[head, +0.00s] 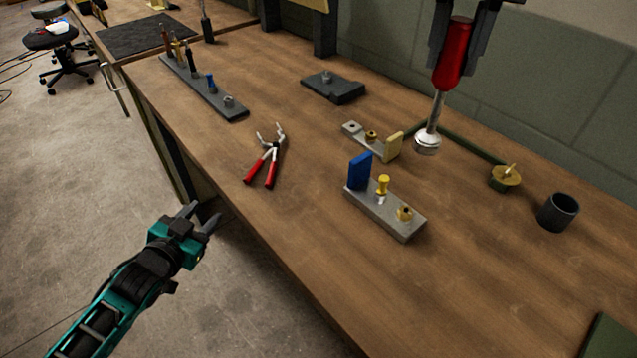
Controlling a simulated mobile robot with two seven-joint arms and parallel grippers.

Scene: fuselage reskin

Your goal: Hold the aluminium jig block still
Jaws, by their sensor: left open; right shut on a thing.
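The aluminium jig block (385,218) lies on the wooden bench, holding an upright blue plate (359,171), a yellow pin (382,185) and a brass bushing (404,213). My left gripper (202,217) is open and empty, off the bench's left edge and well apart from the block. My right gripper (454,68) is shut on the red handle of a tool (455,52), upper right of the block. The tool's round metal head points down; I cannot tell whether it touches the bench.
Red-handled pliers (268,162) lie left of the block. Behind it sit a smaller bar with a cream plate (388,150) and a dark block (333,87). A tool rack (205,90) stands at back left. A brass dish (504,178) and dark cup (558,212) stand right.

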